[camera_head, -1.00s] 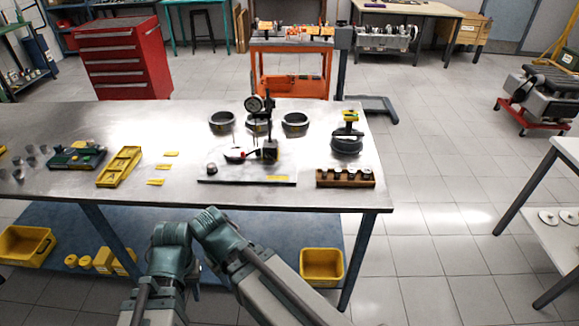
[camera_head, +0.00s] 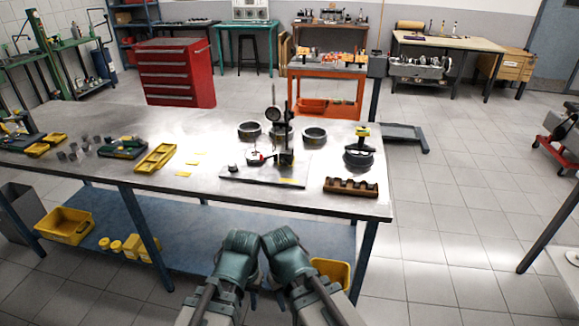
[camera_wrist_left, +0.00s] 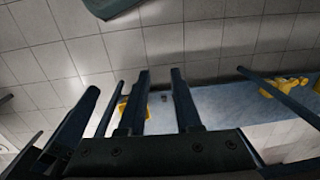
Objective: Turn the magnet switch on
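A dial gauge stand is on a flat grey plate (camera_head: 235,175) on the steel workbench. My two teal arms are at the bottom of the head view, in front of the bench and well apart from the stand. In the left wrist view my left gripper (camera_wrist_left: 160,75) has two dark fingers spread apart with nothing between them.
Dark rings (camera_head: 314,136) stand behind the plate. A brown notched block (camera_head: 351,187) and a dark round part (camera_head: 359,156) are to its right. A yellow tray (camera_head: 155,158) lies to the left. A lower blue shelf holds a yellow bin (camera_head: 65,225).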

